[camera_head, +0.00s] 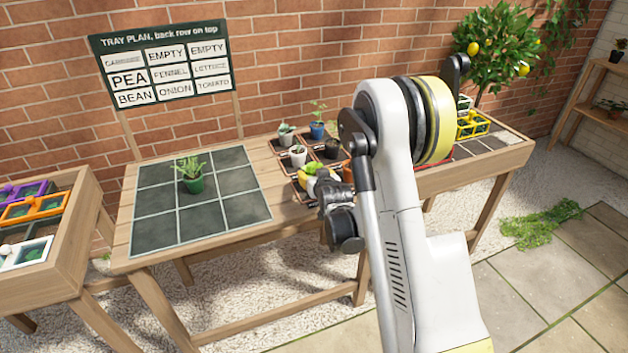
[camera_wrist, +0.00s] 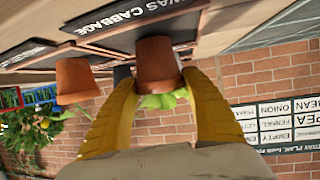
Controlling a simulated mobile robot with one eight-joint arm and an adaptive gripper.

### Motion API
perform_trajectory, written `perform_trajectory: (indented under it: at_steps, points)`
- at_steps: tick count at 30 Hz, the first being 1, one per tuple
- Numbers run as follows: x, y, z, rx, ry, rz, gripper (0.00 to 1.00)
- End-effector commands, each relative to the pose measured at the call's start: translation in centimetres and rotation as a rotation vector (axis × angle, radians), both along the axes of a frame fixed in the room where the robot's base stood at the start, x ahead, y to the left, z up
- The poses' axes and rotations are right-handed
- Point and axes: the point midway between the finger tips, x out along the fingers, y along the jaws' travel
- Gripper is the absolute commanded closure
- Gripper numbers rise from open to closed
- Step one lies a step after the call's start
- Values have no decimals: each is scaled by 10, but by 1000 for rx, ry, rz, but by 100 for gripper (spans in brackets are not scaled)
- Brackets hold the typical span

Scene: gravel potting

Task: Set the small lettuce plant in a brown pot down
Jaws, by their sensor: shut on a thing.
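My gripper (camera_wrist: 158,78) has yellow fingers shut on a brown pot (camera_wrist: 157,58) in the wrist view, which looks upside down. Green lettuce leaves (camera_wrist: 160,101) show between the fingers at the pot's rim. The pot's base is at or very close to a dark tray surface; I cannot tell whether it touches. In the head view the yellow gripper (camera_head: 321,178) is over the dark square cells in the middle of the table, partly hidden by my arm. The pot is mostly hidden there.
Another brown pot (camera_wrist: 76,80) stands beside the held one. Several small potted seedlings, including one in a blue pot (camera_head: 317,130), stand close behind my gripper. A grid mat (camera_head: 155,235) at left holds one green pot (camera_head: 195,184); its other cells are bare. A plan sign (camera_head: 163,65) stands behind.

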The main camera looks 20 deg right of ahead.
Motion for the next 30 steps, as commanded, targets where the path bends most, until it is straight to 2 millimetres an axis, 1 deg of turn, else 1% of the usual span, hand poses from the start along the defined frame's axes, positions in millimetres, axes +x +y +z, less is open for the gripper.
perform_trajectory:
  at_steps: [1,6,11,12,13,21,24,26,29,30]
  points:
    - [0,0,-5,0,-1,0,78]
    - [0,0,-2,0,0,0,78]
    - [0,0,-5,0,0,0,78]
    - [0,0,-5,0,0,0,33]
    - [0,0,-5,0,0,0,24]
    - [0,0,-5,0,0,0,23]
    - [0,0,-1,0,0,0,23]
    - [-7,1,2,0,0,0,23]
    - [-23,4,10,0,0,0,23]
    - [-31,6,14,0,0,0,23]
